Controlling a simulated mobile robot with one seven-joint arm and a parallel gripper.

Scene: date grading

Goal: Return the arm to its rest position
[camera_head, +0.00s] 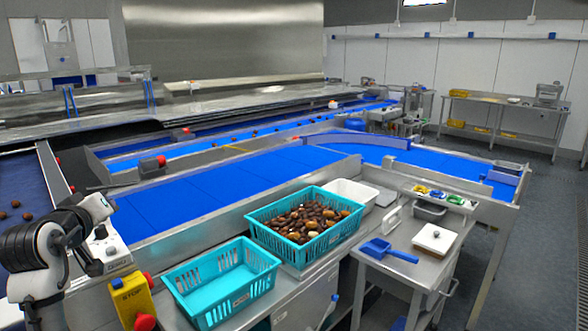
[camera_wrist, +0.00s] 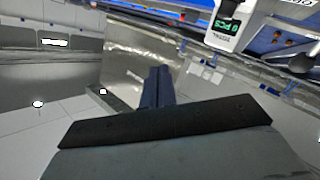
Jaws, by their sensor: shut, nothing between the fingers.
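My arm (camera_head: 45,255), white and black, is folded at the left edge of the head view, beside the blue belt. Its end is near a small white control box, and I cannot make out the fingers there. In the wrist view my gripper (camera_wrist: 157,72) shows as two dark fingers pressed together, with nothing between them. It points over open room toward a steel panel, touching nothing that I can see. The dark gripper body fills the bottom of that view.
A display unit (camera_wrist: 228,28) is close at the upper right of the wrist view. In the head view, a yellow stop post (camera_head: 133,298), an empty turquoise crate (camera_head: 190,303) and a date-filled crate (camera_head: 268,243) stand right of my arm. Blue belts (camera_head: 200,192) lie behind.

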